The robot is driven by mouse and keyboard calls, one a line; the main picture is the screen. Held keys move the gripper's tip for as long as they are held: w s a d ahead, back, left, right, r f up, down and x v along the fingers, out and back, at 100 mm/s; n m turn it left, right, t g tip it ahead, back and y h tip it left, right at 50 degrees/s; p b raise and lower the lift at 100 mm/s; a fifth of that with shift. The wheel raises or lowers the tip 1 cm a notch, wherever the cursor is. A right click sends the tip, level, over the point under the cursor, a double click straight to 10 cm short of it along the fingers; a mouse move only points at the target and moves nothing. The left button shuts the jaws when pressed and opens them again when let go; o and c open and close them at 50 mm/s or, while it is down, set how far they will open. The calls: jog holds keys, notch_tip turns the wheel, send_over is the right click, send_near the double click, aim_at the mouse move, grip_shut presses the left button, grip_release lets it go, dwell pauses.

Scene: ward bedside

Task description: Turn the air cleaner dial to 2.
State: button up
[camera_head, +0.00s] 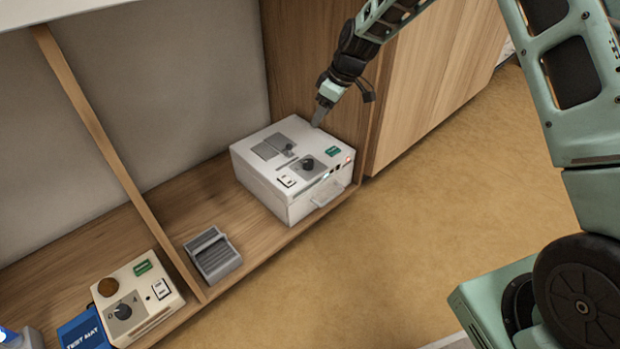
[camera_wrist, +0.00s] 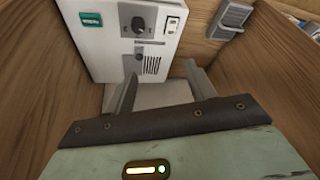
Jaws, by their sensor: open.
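A white box-shaped appliance (camera_head: 264,182) stands on the shelf. Its top carries a dark round dial (camera_head: 307,163) on a grey plate, a small dark knob (camera_head: 288,147) on another grey plate, a white switch (camera_head: 287,181) and a green label (camera_head: 332,151). The dial (camera_wrist: 137,24) also shows at the top of the wrist view; its setting is unreadable. A cream unit (camera_head: 152,315) at lower left has a dial (camera_head: 124,311) marked 0 and 4. I cannot tell which is the air cleaner. My gripper (camera_head: 320,113) is open and empty, near the white box's back-right corner, apart from both dials.
A grey ribbed item (camera_head: 212,255) lies between the units, beside a wooden divider (camera_head: 120,165). A blue box (camera_head: 84,331) is at lower left. A wooden side panel (camera_head: 345,125) stands close behind my gripper.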

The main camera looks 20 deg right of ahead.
jog(key=w+d+f+b, duration=0.2)
jog(key=w+d+f, duration=0.15)
jog(key=f, duration=0.25)
jog(key=b, duration=0.7)
send_near(308, 161)
jog(key=x, duration=0.8)
jog(key=shift+f, duration=0.3)
jog(key=shift+s, duration=0.1)
jog(key=c, duration=1)
